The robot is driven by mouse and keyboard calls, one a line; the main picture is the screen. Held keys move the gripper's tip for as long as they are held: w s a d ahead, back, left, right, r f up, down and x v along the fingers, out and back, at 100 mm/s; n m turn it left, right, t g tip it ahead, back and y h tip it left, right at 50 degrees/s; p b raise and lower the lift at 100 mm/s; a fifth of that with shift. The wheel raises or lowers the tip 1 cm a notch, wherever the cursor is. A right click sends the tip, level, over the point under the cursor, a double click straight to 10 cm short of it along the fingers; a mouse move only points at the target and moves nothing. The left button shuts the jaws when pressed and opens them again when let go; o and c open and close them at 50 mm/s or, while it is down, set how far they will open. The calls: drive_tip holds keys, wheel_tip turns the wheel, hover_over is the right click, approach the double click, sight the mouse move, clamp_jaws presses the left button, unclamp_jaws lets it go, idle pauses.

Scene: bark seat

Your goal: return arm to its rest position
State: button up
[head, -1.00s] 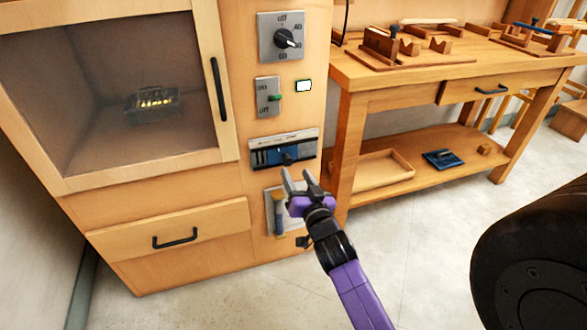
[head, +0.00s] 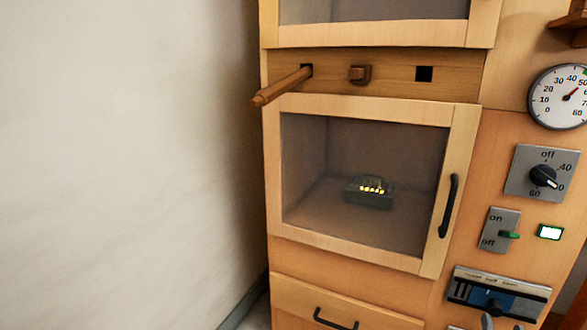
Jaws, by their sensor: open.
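Only the tips of my gripper (head: 501,323) show, at the bottom edge of the head view on the right. They are apart with nothing seen between them, just below the blue slider panel (head: 498,294) in the picture. Whether they touch the cabinet front cannot be told. The rest of my gripper and my arm are out of view below.
A wooden cabinet has a glazed door (head: 365,185) with a black handle (head: 448,205), shut over a glowing heater (head: 369,191). A wooden rod (head: 280,86) sticks out at upper left. A dial (head: 543,176), switch (head: 500,230) and gauge (head: 563,97) are at right. A bare wall fills the left.

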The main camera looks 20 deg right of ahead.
drive_tip(key=s+a+n+t+y, duration=0.2)
drive_tip(key=a+n+t+y, duration=0.15)
drive_tip(key=a, duration=1.05)
drive_tip(key=s+a+f+n+g+y, duration=0.1)
drive_tip(key=s+a+n+y, duration=0.35)
drive_tip(key=s+a, duration=0.5)
drive_tip(key=s+a+f+n+g+y, duration=0.1)
drive_tip(key=s+a+n+y, duration=0.35)
drive_tip(key=a, duration=0.75)
wheel_tip(320, 180, up, 29)
drive_tip(key=s+m+y+p, duration=0.1)
drive_tip(key=p, duration=2.7)
drive_tip(key=shift+s+d+f+p, duration=0.2)
drive_tip(key=shift+s+p, duration=0.1)
drive_tip(key=shift+p, duration=0.1)
drive_tip(key=shift+y, duration=0.25)
